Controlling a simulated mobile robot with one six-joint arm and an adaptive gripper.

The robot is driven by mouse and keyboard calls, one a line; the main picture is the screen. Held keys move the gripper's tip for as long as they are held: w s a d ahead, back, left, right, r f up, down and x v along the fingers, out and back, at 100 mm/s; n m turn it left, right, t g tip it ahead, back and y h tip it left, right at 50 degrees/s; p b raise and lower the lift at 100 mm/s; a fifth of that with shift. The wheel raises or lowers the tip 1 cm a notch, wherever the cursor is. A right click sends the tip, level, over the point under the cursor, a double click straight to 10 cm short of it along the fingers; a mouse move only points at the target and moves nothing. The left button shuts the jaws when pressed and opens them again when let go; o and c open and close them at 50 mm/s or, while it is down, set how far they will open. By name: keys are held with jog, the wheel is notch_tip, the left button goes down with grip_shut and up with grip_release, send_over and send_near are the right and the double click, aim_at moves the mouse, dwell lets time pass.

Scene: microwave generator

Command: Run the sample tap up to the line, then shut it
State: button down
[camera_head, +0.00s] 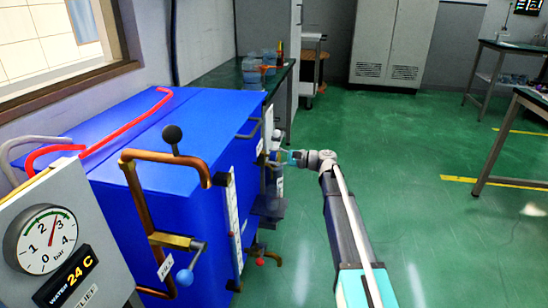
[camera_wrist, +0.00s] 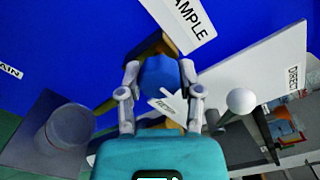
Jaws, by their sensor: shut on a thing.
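My gripper (camera_head: 289,158) reaches the front face of the blue cabinet. In the wrist view, my gripper (camera_wrist: 160,76) has its two fingers on either side of a round blue tap knob (camera_wrist: 159,72), shut on it. The knob sits on a brass tap beneath a white SAMPLE label (camera_wrist: 193,20). A white arrow tag (camera_wrist: 172,108) with small lettering shows beside the knob, partly behind a finger. A grey see-through vessel (camera_wrist: 68,126) stands on a dark shelf (camera_wrist: 30,150) at the left. Its line and liquid level cannot be made out.
The blue cabinet (camera_head: 150,115) carries copper pipes (camera_head: 133,180), another blue-knobbed valve (camera_head: 185,277) and a pressure gauge (camera_head: 47,240). A white-knobbed lever (camera_wrist: 240,101) stands close to the right finger, near the DIRECT plate (camera_wrist: 265,75).

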jog(key=shift+n, duration=2.2)
jog(key=shift+c, duration=1.3)
grip_release()
jog(key=shift+d, duration=0.1)
jog(key=s+d, duration=0.2)
jog(key=d, duration=0.9)
jog(key=shift+s+d, duration=0.15)
jog(key=shift+d, duration=0.15)
